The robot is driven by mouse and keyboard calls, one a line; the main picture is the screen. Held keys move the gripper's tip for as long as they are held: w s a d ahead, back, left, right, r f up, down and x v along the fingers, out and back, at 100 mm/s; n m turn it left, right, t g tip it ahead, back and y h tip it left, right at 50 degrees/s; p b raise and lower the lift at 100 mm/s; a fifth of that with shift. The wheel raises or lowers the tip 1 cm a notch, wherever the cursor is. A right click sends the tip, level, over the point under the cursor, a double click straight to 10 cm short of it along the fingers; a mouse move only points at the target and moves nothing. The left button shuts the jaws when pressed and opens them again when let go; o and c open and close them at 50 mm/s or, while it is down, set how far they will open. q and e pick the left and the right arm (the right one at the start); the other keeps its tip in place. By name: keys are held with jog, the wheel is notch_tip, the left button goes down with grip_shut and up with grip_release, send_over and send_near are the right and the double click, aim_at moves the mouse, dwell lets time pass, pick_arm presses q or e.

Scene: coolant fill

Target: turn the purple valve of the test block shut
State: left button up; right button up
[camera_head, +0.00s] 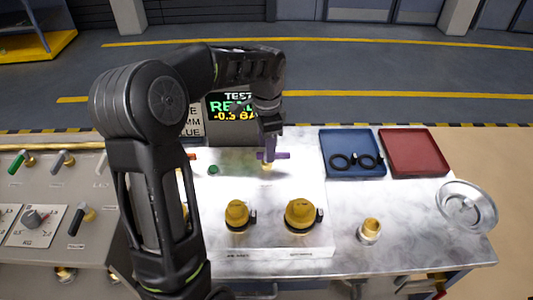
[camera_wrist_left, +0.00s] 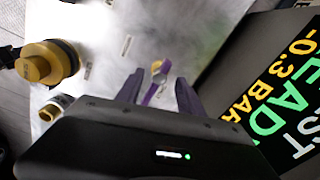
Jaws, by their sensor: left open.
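The purple valve (camera_head: 281,155) sits on the white test block (camera_head: 300,182), just below the display. Its handle lies roughly sideways in the head view. My left gripper (camera_head: 269,150) comes down over it from above and partly hides it. In the left wrist view the purple handle (camera_wrist_left: 154,86) with its brass-coloured middle shows between the two fingers of my open left gripper (camera_wrist_left: 160,76). I cannot tell whether the fingers touch the handle. My right gripper is not in view.
A display (camera_head: 233,112) stands behind the block. Two yellow-capped fittings (camera_head: 237,215) (camera_head: 301,213) are at the block's front. A blue tray (camera_head: 352,143) with black rings, a red tray (camera_head: 414,152), a brass fitting (camera_head: 370,230) and a round metal dish (camera_head: 467,206) are to the right.

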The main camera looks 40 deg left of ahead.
pick_arm(q)
notch_tip(320, 180, up, 4)
jog(key=shift+r, duration=0.25)
jog(key=shift+f, duration=0.1)
dwell(0.4)
